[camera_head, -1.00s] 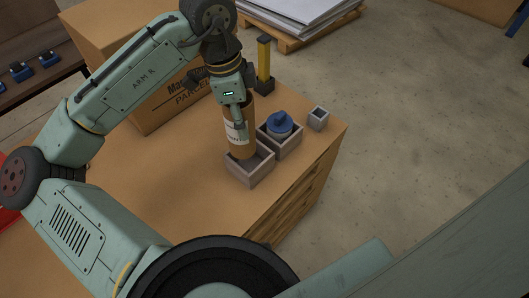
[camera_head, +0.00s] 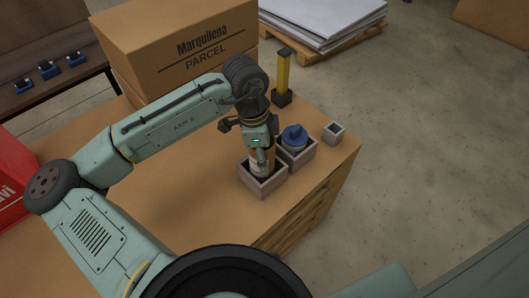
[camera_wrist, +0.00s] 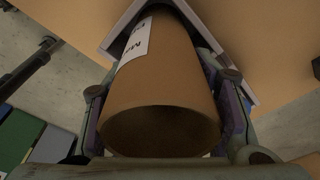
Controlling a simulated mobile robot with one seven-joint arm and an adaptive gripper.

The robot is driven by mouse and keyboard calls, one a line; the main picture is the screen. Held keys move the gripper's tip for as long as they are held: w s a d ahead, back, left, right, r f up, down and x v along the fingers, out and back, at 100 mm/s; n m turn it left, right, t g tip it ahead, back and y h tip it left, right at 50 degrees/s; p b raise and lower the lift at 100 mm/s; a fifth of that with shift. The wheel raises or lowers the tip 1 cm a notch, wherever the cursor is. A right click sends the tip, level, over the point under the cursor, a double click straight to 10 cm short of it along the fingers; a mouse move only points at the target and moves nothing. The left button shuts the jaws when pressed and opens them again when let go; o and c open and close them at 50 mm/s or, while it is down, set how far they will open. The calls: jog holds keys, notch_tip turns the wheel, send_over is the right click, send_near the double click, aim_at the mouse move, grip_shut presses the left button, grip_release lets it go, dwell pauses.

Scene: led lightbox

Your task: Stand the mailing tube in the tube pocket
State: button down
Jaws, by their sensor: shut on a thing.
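The mailing tube (camera_head: 257,168) is brown cardboard with a white label. It stands roughly upright with its lower end inside a square, open grey-brown pocket (camera_head: 268,187) on the table. My gripper (camera_head: 262,160) is shut around the tube just above the pocket. In the wrist view the tube (camera_wrist: 160,80) fills the middle between my fingers (camera_wrist: 163,125), its near end facing the camera. The pocket's pale rim (camera_wrist: 125,22) shows around its far end. Whether the tube touches the pocket floor is hidden.
Beside the pocket stands a box with a blue-lidded item (camera_head: 295,137). A small empty square holder (camera_head: 333,132) is to the right, near the table edge. A yellow upright thing (camera_head: 284,75) stands behind. A large parcel (camera_head: 180,45) is at the back left.

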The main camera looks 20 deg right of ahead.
jog(key=c, duration=0.7)
grip_release()
jog(key=shift+f, duration=0.15)
notch_tip(320, 180, up, 12)
jog(key=a, duration=0.1)
jog(key=shift+w+a, duration=0.35)
